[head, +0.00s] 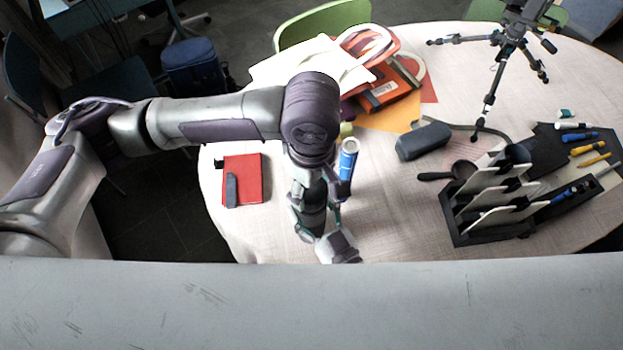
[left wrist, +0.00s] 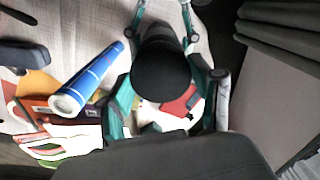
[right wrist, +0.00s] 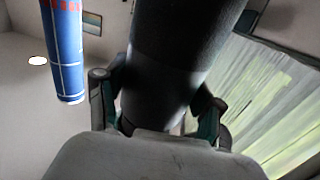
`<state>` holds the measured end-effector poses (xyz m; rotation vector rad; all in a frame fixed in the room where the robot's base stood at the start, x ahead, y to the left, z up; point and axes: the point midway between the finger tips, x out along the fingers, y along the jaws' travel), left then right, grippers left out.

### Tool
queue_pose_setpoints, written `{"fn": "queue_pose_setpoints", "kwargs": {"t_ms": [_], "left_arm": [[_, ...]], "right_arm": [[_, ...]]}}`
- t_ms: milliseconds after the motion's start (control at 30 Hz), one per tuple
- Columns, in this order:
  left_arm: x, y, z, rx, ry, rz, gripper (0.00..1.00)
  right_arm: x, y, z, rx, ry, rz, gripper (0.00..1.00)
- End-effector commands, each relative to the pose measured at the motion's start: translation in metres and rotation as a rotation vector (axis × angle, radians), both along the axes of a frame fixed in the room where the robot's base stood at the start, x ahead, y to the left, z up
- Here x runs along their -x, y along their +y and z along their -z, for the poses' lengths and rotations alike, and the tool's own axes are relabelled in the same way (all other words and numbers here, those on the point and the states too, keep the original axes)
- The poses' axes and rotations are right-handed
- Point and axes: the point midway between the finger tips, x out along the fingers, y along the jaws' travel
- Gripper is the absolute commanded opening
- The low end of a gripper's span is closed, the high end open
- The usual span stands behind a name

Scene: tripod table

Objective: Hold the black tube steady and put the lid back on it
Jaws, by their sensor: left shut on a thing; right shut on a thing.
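The black tube (head: 313,218) stands upright near the table's front edge, partly hidden by my left arm. My left gripper (head: 316,198) comes from above and is shut on it; the left wrist view shows its dark rounded end (left wrist: 161,75) between the fingers. In the right wrist view, my right gripper (right wrist: 158,92) is shut on a dark cylinder, the black tube (right wrist: 185,35), seen from below and running out of the frame's top. The lid cannot be told apart from the tube, as both are dark and the fingers cover much.
A blue tube (head: 347,165) stands close to the right of the left gripper. A red book (head: 250,180) lies to the left. Papers and folders (head: 385,90) lie behind. A dark case (head: 423,141), a black rack (head: 450,218) and a tripod (head: 508,45) are on the right.

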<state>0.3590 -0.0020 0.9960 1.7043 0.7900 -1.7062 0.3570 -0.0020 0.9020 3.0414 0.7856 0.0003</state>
Motion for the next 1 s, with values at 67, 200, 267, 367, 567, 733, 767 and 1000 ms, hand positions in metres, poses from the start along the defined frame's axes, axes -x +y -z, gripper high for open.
{"fn": "queue_pose_setpoints", "kwargs": {"t_ms": [67,200,267,367,567,733,767,1000], "left_arm": [[0.0004,0.0002,0.0038,0.000,0.001,0.000,0.41],[0.0002,0.0001,0.0043,-0.001,0.001,0.000,0.41],[0.0002,0.0001,0.0042,-0.001,0.001,0.000,0.41],[0.0001,0.0002,0.0041,0.000,0.000,0.000,0.41],[0.0000,0.0001,0.0041,0.000,0.000,0.000,0.41],[0.0002,0.0001,0.0065,-0.001,0.001,0.000,0.41],[0.0002,0.0001,0.0071,-0.001,0.001,0.000,0.41],[-0.0003,0.0002,0.0119,-0.001,-0.001,0.001,0.41]], "right_arm": [[-0.0001,-0.0002,0.0001,0.001,0.000,0.000,0.05],[-0.0001,-0.0003,0.0001,0.001,0.000,0.000,0.05],[-0.0001,-0.0003,0.0001,0.001,0.000,0.000,0.05],[-0.0001,-0.0003,0.0001,0.001,0.000,0.000,0.05],[-0.0001,-0.0003,0.0001,0.001,0.000,0.000,0.05],[-0.0001,-0.0003,0.0001,0.001,0.000,0.000,0.05],[-0.0001,-0.0003,0.0001,0.001,0.000,0.000,0.05],[-0.0001,-0.0003,0.0001,0.001,0.000,0.000,0.05]]}}
